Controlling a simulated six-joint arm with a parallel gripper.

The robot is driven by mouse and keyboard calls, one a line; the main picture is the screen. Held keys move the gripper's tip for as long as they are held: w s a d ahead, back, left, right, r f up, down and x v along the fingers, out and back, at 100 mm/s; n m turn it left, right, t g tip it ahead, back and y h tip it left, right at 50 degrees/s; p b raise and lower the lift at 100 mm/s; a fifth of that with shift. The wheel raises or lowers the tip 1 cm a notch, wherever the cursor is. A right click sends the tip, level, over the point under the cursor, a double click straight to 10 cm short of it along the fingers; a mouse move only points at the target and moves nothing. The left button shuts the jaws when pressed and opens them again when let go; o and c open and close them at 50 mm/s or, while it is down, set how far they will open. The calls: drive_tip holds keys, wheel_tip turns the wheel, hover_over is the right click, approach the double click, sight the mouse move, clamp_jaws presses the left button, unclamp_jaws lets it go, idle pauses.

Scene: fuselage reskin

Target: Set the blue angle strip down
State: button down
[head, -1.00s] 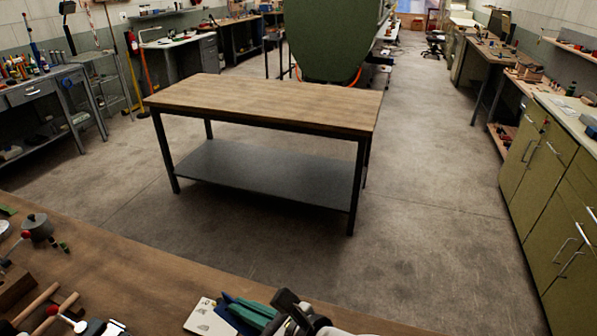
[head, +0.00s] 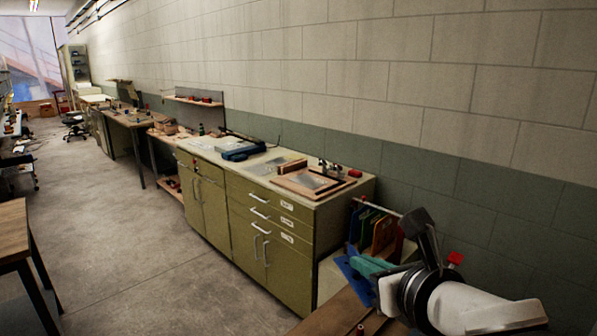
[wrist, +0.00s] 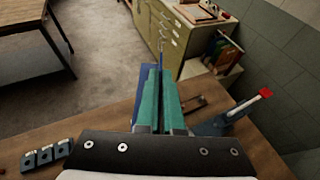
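My gripper (wrist: 159,95) has two long teal fingers close together, shut on the blue angle strip (wrist: 143,80). Part of the strip shows along the outer left side of the left finger, and a thin blue edge rises past the fingertips; the fingers hide the rest. In the head view my gripper (head: 374,264) is at the lower right, with the blue strip (head: 354,269) beside the teal fingers. The strip appears to be held above the wooden bench (wrist: 95,125); the exact gap cannot be told.
A rack of upright coloured panels (head: 378,232) stands just beyond my gripper. A red-tipped tool (wrist: 240,115) is to the right in the wrist view, and small grey blocks (wrist: 47,155) lie at the left. Green cabinets (head: 265,225) line the wall. The floor between is clear.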

drive_tip(key=shift+d, duration=0.2)
wheel_tip(320, 180, down, 19)
drive_tip(key=s+a+n+g+y, duration=0.2)
drive_tip(key=n+g+y, duration=0.1)
drive_tip(key=n+y, duration=0.15)
drive_tip(key=shift+s+a+f+n+g+y, duration=0.85)
drive_tip(key=shift+s+f, duration=0.9)
drive_tip(key=shift+f, duration=1.6)
drive_tip(key=shift+s+a+f+n+g+y, duration=0.45)
drive_tip(key=shift+s+a+f+n+g, duration=0.8)
drive_tip(key=shift+f, duration=2.15)
drive_tip(key=shift+s+a+f+n+g+y, duration=0.55)
drive_tip(key=shift+s+a+f, duration=0.6)
drive_tip(key=shift+s+f, duration=1.65)
